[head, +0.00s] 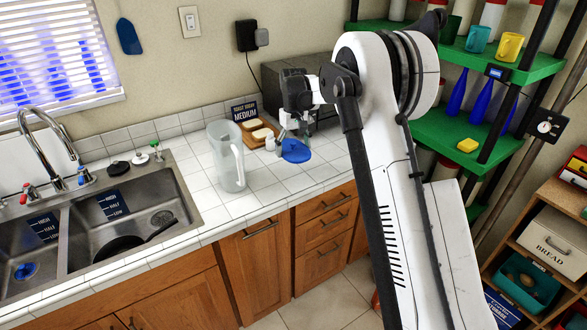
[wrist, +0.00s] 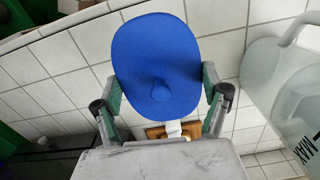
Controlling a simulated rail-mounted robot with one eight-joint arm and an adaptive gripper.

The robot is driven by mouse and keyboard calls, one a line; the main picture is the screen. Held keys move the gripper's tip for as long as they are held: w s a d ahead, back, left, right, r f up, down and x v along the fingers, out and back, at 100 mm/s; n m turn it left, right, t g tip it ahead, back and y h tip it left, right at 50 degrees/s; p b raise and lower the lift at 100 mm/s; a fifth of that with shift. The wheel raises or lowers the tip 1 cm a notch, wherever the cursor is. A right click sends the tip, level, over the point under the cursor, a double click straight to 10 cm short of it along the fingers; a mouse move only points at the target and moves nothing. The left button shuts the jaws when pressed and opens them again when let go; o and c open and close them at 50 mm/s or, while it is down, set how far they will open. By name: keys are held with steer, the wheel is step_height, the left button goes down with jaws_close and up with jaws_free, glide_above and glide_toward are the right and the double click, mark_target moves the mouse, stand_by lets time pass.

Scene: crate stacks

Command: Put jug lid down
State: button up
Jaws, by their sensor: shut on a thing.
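The jug lid (head: 296,151) is a blue round disc with a small raised knob, seen over the tiled counter at the right of the jug. In the wrist view the lid (wrist: 157,50) fills the middle, with a finger against each side. My gripper (wrist: 160,85) is shut on the lid. In the head view my gripper (head: 283,135) is partly hidden by my own wrist. I cannot tell whether the lid touches the counter. The clear jug (head: 226,160) stands upright and open on the counter; it also shows at the right in the wrist view (wrist: 282,85).
A wooden board (head: 258,133) with bread and a dark sign (head: 244,111) are behind the lid. A dark appliance (head: 300,72) is at the wall. The sink (head: 130,215) is at the left. Counter tiles (head: 265,180) in front of the lid are clear. Green shelves (head: 440,135) stand at right.

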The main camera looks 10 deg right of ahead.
mark_target(293, 173)
steer(key=shift+w, duration=0.8)
steer(key=shift+w+f+p, duration=0.1)
steer(key=shift+f+p, duration=1)
steer(key=shift+f, duration=3.9)
steer(key=shift+f, duration=0.2)
steer(key=o, duration=1.1)
steer(key=shift+r, duration=0.1)
steer(key=shift+c, duration=0.2)
steer(key=shift+r, duration=0.1)
